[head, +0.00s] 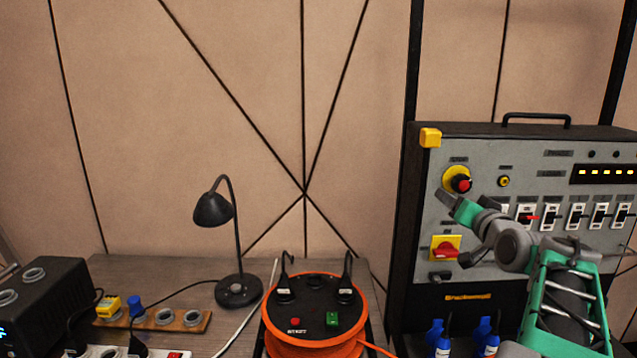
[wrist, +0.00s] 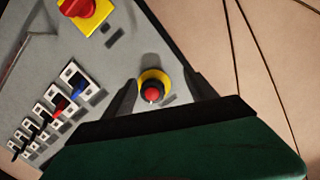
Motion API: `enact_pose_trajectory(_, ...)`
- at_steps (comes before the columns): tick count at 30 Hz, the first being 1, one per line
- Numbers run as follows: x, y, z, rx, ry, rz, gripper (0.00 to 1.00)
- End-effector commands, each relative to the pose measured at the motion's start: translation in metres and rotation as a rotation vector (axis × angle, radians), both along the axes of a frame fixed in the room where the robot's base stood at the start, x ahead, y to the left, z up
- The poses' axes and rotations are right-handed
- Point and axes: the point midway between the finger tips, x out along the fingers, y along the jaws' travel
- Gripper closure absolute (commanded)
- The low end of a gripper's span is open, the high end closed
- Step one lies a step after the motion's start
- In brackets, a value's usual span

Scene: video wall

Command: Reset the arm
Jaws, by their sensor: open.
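My gripper (head: 457,197) is in front of the upper left of the grey control panel (head: 480,150). In the wrist view its two dark fingers (wrist: 160,78) are apart with nothing held. A red-topped push button (head: 460,184) on a yellow ring sits just by the fingertips. In the wrist view this button (wrist: 152,93) shows between the fingers; whether they touch it I cannot tell. My arm reaches in from the lower right and hides part of the panel.
A red rotary switch (head: 446,250) on a yellow plate is below the button. Several toggle switches (head: 577,216) line the panel to the right. An orange cable reel (head: 316,310), a black desk lamp (head: 236,240) and a power strip (head: 120,350) stand left on the table.

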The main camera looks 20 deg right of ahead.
Motion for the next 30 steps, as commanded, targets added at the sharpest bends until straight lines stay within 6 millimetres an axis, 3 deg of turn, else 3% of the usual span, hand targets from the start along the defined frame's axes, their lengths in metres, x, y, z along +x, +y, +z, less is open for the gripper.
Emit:
enact_pose_trajectory(3,0.02,0.089,-0.028,-0.011,0.198,0.099,0.34)
enact_pose_trajectory(7,0.004,0.191,-0.08,-0.044,0.47,0.218,0.34)
enact_pose_trajectory(10,-0.036,0.261,-0.119,-0.084,0.681,0.312,0.34)
enact_pose_trajectory(12,-0.075,0.301,-0.143,-0.119,0.826,0.377,0.34)
enact_pose_trajectory(15,-0.135,0.34,-0.173,-0.17,1.012,0.457,0.34)
enact_pose_trajectory(18,-0.182,0.358,-0.193,-0.208,1.142,0.508,0.34)
enact_pose_trajectory(21,-0.205,0.363,-0.203,-0.223,1.207,0.53,0.34)
enact_pose_trajectory(30,-0.209,0.363,-0.206,-0.225,1.219,0.532,0.34)
